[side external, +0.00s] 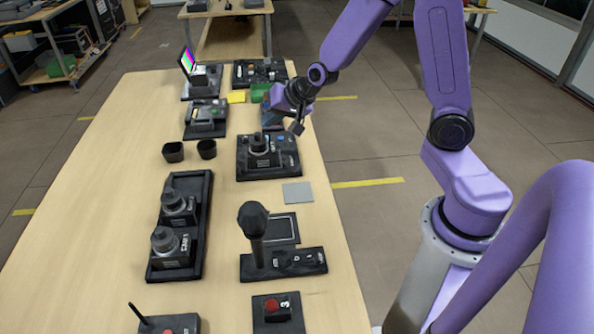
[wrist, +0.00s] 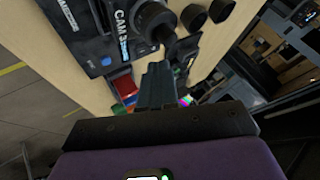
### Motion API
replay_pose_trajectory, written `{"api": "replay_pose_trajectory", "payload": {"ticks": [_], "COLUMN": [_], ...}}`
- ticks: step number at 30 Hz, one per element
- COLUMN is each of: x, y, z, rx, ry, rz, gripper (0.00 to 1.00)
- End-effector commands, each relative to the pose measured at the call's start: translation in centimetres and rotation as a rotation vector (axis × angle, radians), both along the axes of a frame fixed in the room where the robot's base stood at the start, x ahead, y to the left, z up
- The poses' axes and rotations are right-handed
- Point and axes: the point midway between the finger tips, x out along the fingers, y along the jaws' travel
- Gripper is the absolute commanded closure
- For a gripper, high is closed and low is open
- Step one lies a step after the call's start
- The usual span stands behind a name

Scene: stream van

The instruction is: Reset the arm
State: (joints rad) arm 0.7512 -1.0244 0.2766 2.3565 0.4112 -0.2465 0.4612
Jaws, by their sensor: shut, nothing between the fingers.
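My purple arm reaches over the right edge of the wooden table (side external: 110,190), with my gripper (side external: 268,115) above its far right part. In the wrist view my gripper (wrist: 156,68) has its fingers together, with nothing between them. A black camera unit on a base plate (side external: 262,158) stands just in front of my gripper in the side view. The wrist view shows a camera labelled CAM 3 (wrist: 150,22) close beyond the fingertips. I cannot tell the exact gap between fingertips and camera.
Two black cups (side external: 173,152) (side external: 207,149) stand mid-table. Two cameras share a black tray (side external: 180,240). A tall microphone (side external: 254,230) stands near the front right. The table's left side is clear.

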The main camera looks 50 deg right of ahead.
Motion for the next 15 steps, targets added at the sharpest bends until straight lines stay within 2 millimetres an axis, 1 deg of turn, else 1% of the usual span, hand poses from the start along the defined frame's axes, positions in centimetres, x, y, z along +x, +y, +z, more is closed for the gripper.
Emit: {"api": "replay_pose_trajectory", "payload": {"ticks": [1,2,3,5,7,8,9,11,12,14,15], "x": [-1.5,-2.5,-4.1,-6.7,-10.0,-11.6,-13.6,-16.6,-18.6,-21.5,-23.3], "y": [2.2,3.4,4.9,6.9,8.8,9.4,10.1,10.6,10.8,10.7,10.4], "z": [0.6,0.8,1.0,1.3,1.7,1.8,2.1,2.4,2.6,3.0,3.2], "rx": [-0.012,-0.025,-0.045,-0.078,-0.128,-0.153,-0.186,-0.241,-0.28,-0.344,-0.387], "ry": [0.022,0.043,0.073,0.114,0.161,0.183,0.208,0.244,0.266,0.298,0.317], "rz": [0.102,0.166,0.253,0.388,0.555,0.627,0.722,0.861,0.953,1.089,1.172], "gripper": [1.0,1.0,1.0,1.0,1.0,1.0,1.0,1.0,1.0,1.0,1.0]}}
